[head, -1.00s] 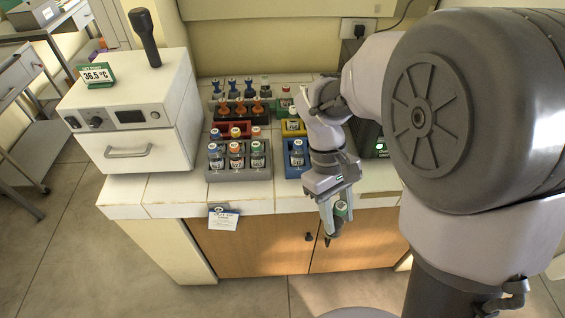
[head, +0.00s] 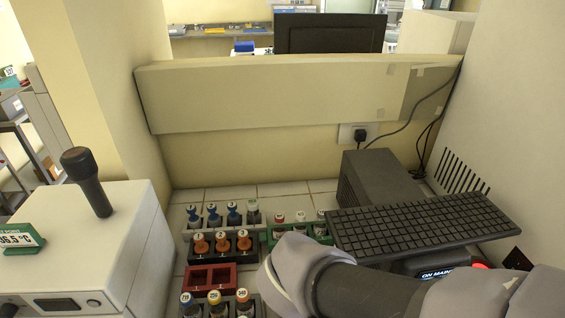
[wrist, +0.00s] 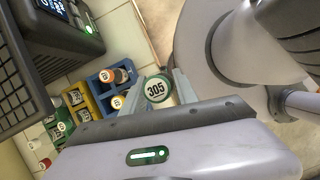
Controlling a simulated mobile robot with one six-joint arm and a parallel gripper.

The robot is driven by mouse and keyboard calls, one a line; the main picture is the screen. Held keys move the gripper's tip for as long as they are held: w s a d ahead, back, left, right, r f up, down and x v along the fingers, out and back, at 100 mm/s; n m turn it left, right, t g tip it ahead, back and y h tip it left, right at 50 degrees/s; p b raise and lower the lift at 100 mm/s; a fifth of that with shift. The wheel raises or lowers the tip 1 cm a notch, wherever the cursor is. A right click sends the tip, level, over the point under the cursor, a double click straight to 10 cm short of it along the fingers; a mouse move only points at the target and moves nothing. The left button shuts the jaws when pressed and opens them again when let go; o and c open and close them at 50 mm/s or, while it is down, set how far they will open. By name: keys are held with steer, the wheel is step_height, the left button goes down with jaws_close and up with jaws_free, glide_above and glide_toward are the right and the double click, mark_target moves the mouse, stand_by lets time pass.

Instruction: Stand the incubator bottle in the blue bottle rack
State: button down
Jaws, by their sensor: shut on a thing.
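The incubator bottle (wrist: 157,89) shows in the wrist view as a white cap marked 305 with a green rim. My gripper (wrist: 162,93) is shut on it, one finger on each side; the bottle's body below the cap is mostly hidden. The blue bottle rack (wrist: 98,85) is just left of the held bottle in the wrist view, with two orange-capped bottles (wrist: 107,76) in or at it. The bottle is apart from the rack in the picture; their heights cannot be told. The head view shows only my arm, not the gripper or blue rack.
A yellow rack (wrist: 80,103) and a green rack (wrist: 53,133) stand beside the blue one. In the head view, a red rack (head: 209,281) has empty slots, near several capped bottles. A dark instrument (head: 380,180) stands right, a white incubator (head: 130,225) left.

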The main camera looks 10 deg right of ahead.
steer(key=w+r+p, duration=0.1)
steer(key=r+p, duration=0.1)
steer(key=p, duration=0.4)
steer(key=shift+w+d, duration=0.1)
steer(key=shift+w, duration=0.2)
steer(key=w+f, duration=0.2)
steer(key=w, duration=1.4)
steer(key=f+b, duration=0.1)
steer(key=f, duration=0.3)
steer(key=f+b, duration=0.2)
steer(key=f, duration=0.2)
steer(key=f+b, duration=0.2)
steer(key=f, duration=0.2)
steer(key=shift+s, duration=0.25)
steer(key=shift+r, duration=0.1)
steer(key=c, duration=1.2)
jaws_free()
steer(key=shift+c, duration=0.2)
